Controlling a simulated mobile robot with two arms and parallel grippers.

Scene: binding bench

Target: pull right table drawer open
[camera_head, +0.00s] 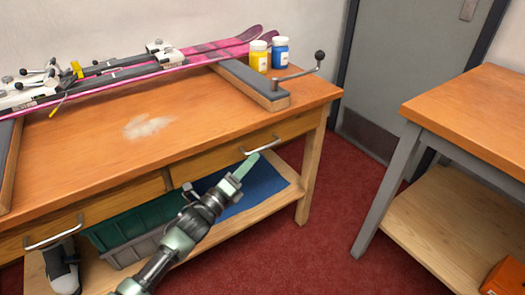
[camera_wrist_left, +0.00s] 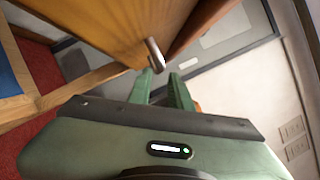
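The right table drawer (camera_head: 215,160) is a wooden front under the bench top and looks flush with the table. Its metal bar handle (camera_head: 263,146) also shows in the left wrist view (camera_wrist_left: 155,55). My left gripper (camera_head: 246,164) is just in front of and below the handle in the head view. In the left wrist view its two green fingers (camera_wrist_left: 160,82) are apart, with the handle end at or just beyond the tips. Whether they touch the handle I cannot tell. My right gripper is not in view.
The left drawer handle (camera_head: 53,235) is at the lower left. Pink skis (camera_head: 200,50), a yellow jar (camera_head: 259,56) and a blue jar (camera_head: 280,53) stand on the bench. A green crate (camera_head: 135,218) is on the lower shelf. Red floor (camera_head: 325,215) is clear to the right.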

